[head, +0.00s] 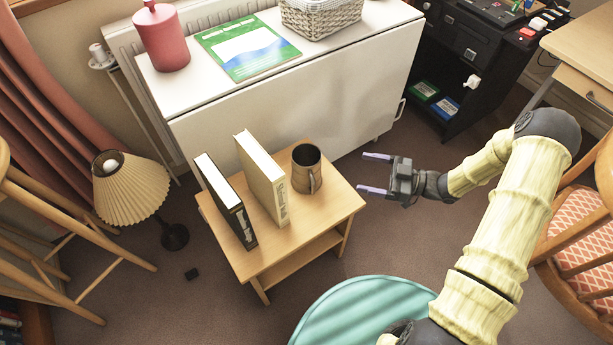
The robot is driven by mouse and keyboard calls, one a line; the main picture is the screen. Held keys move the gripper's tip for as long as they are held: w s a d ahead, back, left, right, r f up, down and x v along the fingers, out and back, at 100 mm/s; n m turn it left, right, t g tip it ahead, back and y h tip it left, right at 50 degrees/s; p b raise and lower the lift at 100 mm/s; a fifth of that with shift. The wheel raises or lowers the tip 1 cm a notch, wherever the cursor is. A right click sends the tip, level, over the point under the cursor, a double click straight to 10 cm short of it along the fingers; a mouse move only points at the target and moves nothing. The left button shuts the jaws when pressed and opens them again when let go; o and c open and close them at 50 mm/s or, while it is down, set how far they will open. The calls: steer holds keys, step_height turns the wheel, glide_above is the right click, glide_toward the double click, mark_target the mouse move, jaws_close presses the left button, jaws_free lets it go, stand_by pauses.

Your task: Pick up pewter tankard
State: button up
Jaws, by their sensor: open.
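The pewter tankard (304,170) is a brownish metal mug with a handle on its lower right side. It stands upright on the right part of a small wooden side table (329,205). My gripper (368,172) is open and empty to the right of the tankard. Its two fingers point left toward it, past the table's right edge. A clear gap lies between the fingertips and the tankard.
A cream book (262,178) stands upright just left of the tankard, with a black book (225,203) beyond it. A white cabinet (300,105) rises behind the table. A lamp (130,188) stands left. A teal round seat (360,312) is in front.

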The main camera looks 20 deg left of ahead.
steer(key=shift+r, duration=0.1)
steer(key=b, duration=0.3)
glide_toward(306, 159)
steer(key=a+f, duration=0.2)
steer(key=a, duration=0.2)
steer(key=shift+w+a, duration=0.55)
steer(key=shift+a, duration=0.05)
steer(key=a+b, duration=0.2)
steer(key=a, duration=0.3)
steer(key=shift+f, duration=0.2)
steer(key=shift+a, duration=0.1)
steer(key=shift+r, duration=0.1)
steer(key=c, duration=1.1)
steer(key=shift+o, duration=0.2)
